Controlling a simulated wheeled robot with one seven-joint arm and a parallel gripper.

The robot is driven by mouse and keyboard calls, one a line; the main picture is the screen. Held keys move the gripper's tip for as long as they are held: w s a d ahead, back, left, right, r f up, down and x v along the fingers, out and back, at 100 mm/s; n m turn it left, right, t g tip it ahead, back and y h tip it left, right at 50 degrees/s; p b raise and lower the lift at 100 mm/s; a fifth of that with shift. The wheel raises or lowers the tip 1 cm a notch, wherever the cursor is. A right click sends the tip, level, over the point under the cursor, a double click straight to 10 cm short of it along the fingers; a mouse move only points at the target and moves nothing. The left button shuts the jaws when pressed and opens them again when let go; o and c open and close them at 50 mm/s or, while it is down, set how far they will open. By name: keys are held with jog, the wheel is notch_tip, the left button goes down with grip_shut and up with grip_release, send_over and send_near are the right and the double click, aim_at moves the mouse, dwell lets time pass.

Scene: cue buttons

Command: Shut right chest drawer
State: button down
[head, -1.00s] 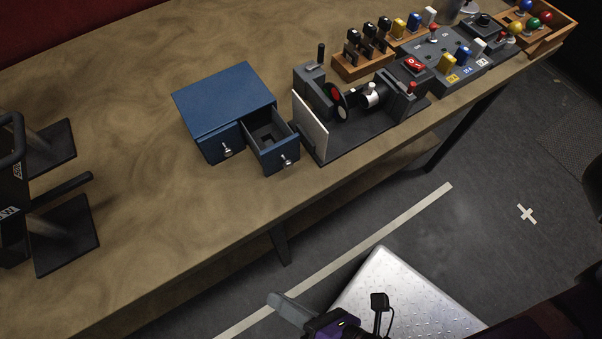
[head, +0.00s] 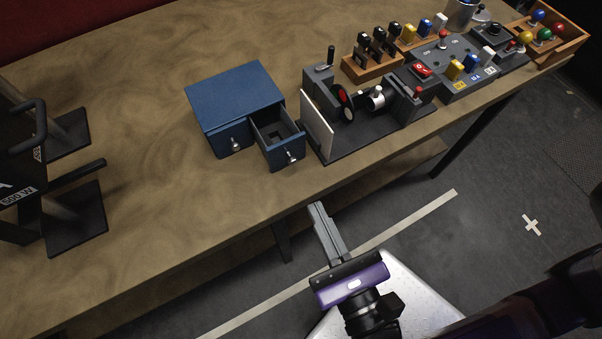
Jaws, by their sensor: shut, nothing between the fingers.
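A blue chest (head: 236,93) stands on the table and has two drawers side by side in its front. The right drawer (head: 283,153) is pulled out, with its dark inside showing and a silver knob (head: 291,156) on its front. The left drawer (head: 235,141) is shut and has its own knob. My gripper (head: 316,208) is shut and empty. In the picture it lies below the right drawer, past the table's front edge, apart from the drawer, with its fingers pointing up toward the table.
A grey device with a white panel (head: 317,126) stands close to the right of the open drawer. Control boxes and wooden racks (head: 371,67) fill the table farther right. Black stands (head: 75,218) are at the left. The table in front of the chest is clear.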

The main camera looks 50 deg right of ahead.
send_near(284, 155)
jog(key=x, duration=0.2)
jog(key=d+x, duration=0.1)
jog(key=x, duration=0.1)
dwell(0.3)
jog(key=p+x, duration=0.1)
jog(key=x, duration=0.2)
jog(key=p+x, duration=0.3)
jog(key=x, duration=0.2)
jog(key=shift+w+a+r+p, duration=0.15)
jog(key=shift+w+a+p, duration=0.1)
jog(key=shift+w+p, duration=0.2)
jog(key=shift+s+a, duration=0.3)
jog(key=shift+s, duration=0.3)
jog(key=b+v, duration=0.1)
jog(key=v, duration=0.6)
